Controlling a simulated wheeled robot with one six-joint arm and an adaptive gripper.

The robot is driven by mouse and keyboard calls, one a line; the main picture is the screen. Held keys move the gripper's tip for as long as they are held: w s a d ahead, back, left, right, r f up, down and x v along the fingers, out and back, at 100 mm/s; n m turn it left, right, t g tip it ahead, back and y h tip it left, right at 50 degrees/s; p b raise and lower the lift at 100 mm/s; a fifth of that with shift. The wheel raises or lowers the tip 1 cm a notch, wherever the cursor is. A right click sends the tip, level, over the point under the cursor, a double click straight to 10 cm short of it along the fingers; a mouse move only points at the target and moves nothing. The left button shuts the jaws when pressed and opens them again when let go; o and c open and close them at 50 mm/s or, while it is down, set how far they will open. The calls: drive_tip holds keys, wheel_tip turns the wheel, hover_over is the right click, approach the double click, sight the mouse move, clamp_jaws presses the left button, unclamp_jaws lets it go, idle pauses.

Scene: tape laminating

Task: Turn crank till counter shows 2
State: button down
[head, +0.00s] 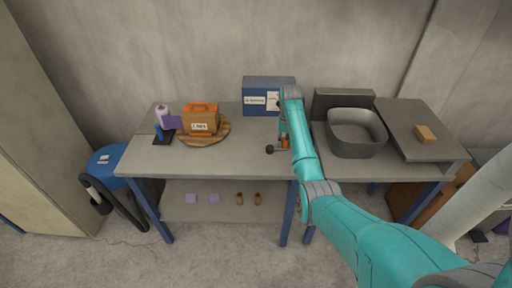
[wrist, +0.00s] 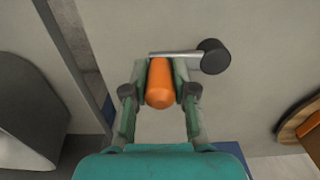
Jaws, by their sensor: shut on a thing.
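A blue box (head: 262,84) with white labels stands at the back of the table; its label text is too small to read. In front of it, my gripper (head: 284,138) is low over the table. In the wrist view my gripper (wrist: 160,82) is shut on the orange crank handle (wrist: 160,86), one finger on each side. A thin metal crank bar (wrist: 178,53) runs from the handle to a dark round end (wrist: 213,56). That dark end also shows in the head view (head: 269,149), left of my gripper. I cannot make out a counter number.
On the left stand a round wooden board (head: 218,135) with an orange-brown box (head: 200,120), and a purple bottle (head: 163,115). A grey basin (head: 356,150) stands right of my arm. A small orange block (head: 426,134) lies further right. The table's front left is clear.

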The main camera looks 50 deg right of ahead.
sight(262, 143)
drive_tip(key=shift+f, duration=0.1)
idle(0.3)
drive_tip(key=shift+w+d, duration=0.4)
drive_tip(key=shift+w, duration=0.25)
drive_tip(key=shift+w+d, duration=0.4)
drive_tip(key=shift+w, duration=0.25)
drive_tip(key=shift+w+d, duration=0.1)
drive_tip(key=shift+w, duration=1.5)
drive_tip(key=shift+w+a, duration=0.4)
drive_tip(key=shift+w, duration=0.3)
drive_tip(key=shift+w+a, duration=0.35)
drive_tip(key=shift+w, duration=0.45)
drive_tip(key=shift+w+a, duration=0.4)
drive_tip(key=shift+a, duration=0.2)
drive_tip(key=shift+w+a, duration=0.4)
drive_tip(key=shift+a, duration=0.2)
